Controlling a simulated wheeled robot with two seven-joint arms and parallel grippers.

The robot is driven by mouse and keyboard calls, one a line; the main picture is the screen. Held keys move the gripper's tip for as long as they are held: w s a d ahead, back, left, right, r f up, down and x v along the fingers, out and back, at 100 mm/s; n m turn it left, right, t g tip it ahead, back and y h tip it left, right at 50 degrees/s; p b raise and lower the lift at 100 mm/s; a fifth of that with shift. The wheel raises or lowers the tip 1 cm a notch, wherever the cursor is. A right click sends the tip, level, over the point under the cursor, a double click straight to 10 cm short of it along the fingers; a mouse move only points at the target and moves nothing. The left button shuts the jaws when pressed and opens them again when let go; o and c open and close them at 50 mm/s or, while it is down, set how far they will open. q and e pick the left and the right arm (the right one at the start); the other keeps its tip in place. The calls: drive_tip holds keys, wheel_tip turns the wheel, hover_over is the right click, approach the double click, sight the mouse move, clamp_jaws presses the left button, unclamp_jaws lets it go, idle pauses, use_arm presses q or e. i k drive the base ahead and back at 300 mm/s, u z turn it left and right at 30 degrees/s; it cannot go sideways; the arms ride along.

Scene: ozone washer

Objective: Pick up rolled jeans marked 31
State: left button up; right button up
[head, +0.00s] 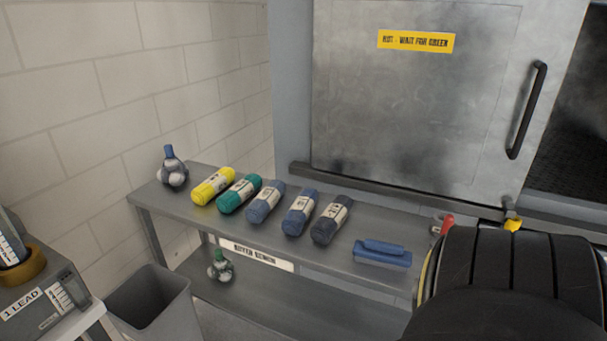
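Several rolls with white paper bands lie in a row on the grey metal shelf (378,215). From left to right they are a yellow roll (213,186), a green roll (239,194), a blue roll (265,202), another blue denim-like roll (300,212) and a dark navy roll (331,219). The bands carry dark print too small to read, so I cannot tell which roll is marked 31. The rolls lie close together, tilted slightly to the right. Neither of my grippers is in view.
A blue-capped bottle-like item (172,168) stands at the shelf's left end, and a blue block (382,253) lies right of the rolls. A metal door (415,110) rises behind. A grey bin (150,305) stands front left. A black ribbed shape blocks the lower right.

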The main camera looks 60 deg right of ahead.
sight(331, 220)
drive_tip(key=z, duration=0.95)
drive_tip(key=i, duration=1.1)
drive_tip(key=z, duration=1.2)
